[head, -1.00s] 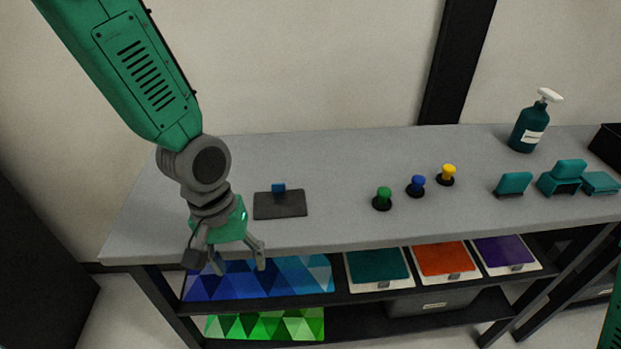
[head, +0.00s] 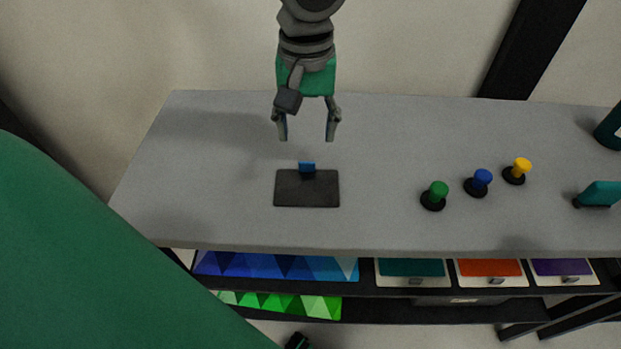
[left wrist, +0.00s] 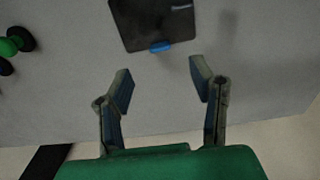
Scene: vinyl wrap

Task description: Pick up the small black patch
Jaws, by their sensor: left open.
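The small black patch (head: 306,190) lies flat on the grey table, with a blue tab (head: 307,167) at its far edge. My left gripper (head: 307,138) is open and empty, above the table and just beyond the tab. In the left wrist view the patch (left wrist: 150,20) shows at the top, cut off by the frame edge, with the blue tab (left wrist: 160,46) on its near side. The open fingers (left wrist: 163,84) point toward the tab with a gap left between. My right gripper is not in view.
Green (head: 434,195), blue (head: 478,182) and yellow (head: 517,170) knobs stand on the table (head: 220,205) to the right. A teal holder (head: 600,194) and part of a bottle (head: 609,128) are at the right edge. The table left of the patch is clear.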

